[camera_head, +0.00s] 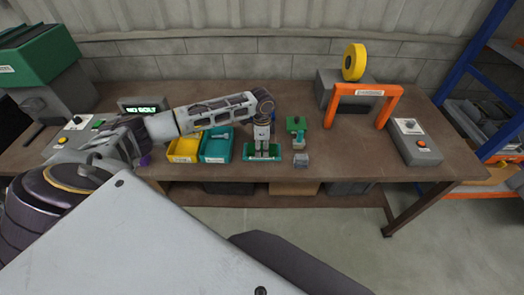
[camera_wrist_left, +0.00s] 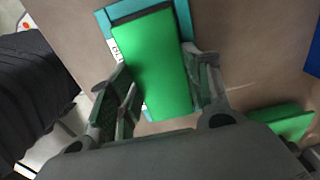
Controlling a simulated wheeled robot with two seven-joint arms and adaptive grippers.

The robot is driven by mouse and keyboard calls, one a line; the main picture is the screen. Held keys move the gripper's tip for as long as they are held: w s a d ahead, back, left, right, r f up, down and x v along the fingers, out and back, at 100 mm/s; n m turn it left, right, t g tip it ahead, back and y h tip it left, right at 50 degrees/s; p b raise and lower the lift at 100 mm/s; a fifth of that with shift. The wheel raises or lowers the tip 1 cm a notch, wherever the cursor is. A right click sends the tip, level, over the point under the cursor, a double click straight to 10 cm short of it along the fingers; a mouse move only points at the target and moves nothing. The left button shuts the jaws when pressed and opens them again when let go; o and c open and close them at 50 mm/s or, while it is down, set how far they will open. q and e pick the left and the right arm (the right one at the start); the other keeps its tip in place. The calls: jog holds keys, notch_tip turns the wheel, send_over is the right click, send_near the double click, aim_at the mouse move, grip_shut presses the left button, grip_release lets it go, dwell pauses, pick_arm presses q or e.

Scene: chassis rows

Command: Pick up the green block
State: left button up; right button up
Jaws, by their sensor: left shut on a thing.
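The green block (camera_wrist_left: 155,65) is a long bright green piece between the fingers of my left gripper (camera_wrist_left: 160,95) in the left wrist view. My left gripper is shut on it, with one finger against each long side. A teal holder (camera_wrist_left: 103,22) with a white label shows just beyond the block; I cannot tell if the block is clear of it. In the head view my left gripper (camera_head: 262,153) points down over the teal holder (camera_head: 275,158) near the bench's front edge, and it hides most of the block. My right gripper is not in view.
A yellow bin (camera_head: 184,148) and a teal bin (camera_head: 216,146) stand left of the gripper. A green part (camera_head: 297,124) and a small grey block (camera_head: 301,160) lie just right. An orange arch (camera_head: 363,92) stands farther right, with bare bench before it.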

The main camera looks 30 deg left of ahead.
aim_at(262, 148)
pick_arm(q)
jog(key=c, duration=0.6)
jog(key=shift+w+r, duration=0.1)
jog(key=shift+r, duration=0.15)
jog(key=shift+r, duration=4.85)
